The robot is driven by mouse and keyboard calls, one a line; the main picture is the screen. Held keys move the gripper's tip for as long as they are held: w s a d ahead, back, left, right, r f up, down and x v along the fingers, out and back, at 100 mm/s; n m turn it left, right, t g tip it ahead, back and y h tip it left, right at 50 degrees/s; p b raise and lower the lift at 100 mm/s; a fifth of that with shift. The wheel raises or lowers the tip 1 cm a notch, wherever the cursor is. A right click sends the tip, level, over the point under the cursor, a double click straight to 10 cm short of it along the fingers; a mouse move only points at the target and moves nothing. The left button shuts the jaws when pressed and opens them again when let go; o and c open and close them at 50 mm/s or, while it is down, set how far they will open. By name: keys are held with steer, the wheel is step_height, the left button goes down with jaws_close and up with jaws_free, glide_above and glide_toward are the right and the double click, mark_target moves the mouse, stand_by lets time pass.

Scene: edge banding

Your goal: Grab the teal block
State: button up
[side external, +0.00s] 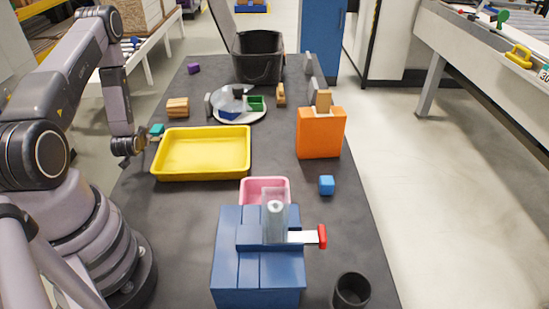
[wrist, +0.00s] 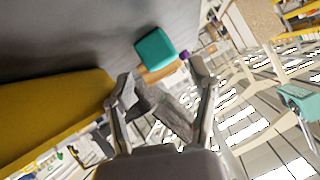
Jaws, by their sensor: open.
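The teal block (side external: 157,129) lies on the dark table near its left edge, just behind the yellow tray (side external: 202,153) in the side view. In the wrist view the teal block (wrist: 155,47) is ahead of the fingertips, above the middle of the gap between them. My gripper (side external: 147,141) is low at the table's left edge, close to the block. In the wrist view my gripper (wrist: 163,84) has its two fingers spread with nothing held. Whether a finger touches the block cannot be told.
The yellow tray's wall (wrist: 50,110) is close to the left finger in the wrist view. A wooden block (side external: 178,107) sits behind the teal block, and a small purple block (side external: 194,69) lies farther back. A plate (side external: 240,118) with items is to the right.

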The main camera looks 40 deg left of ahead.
mark_target(156, 130)
steer(key=x, duration=0.5)
steer(key=shift+w+r, duration=0.15)
steer(key=shift+r, duration=0.1)
steer(key=c, duration=0.9)
steer(key=shift+r, duration=0.15)
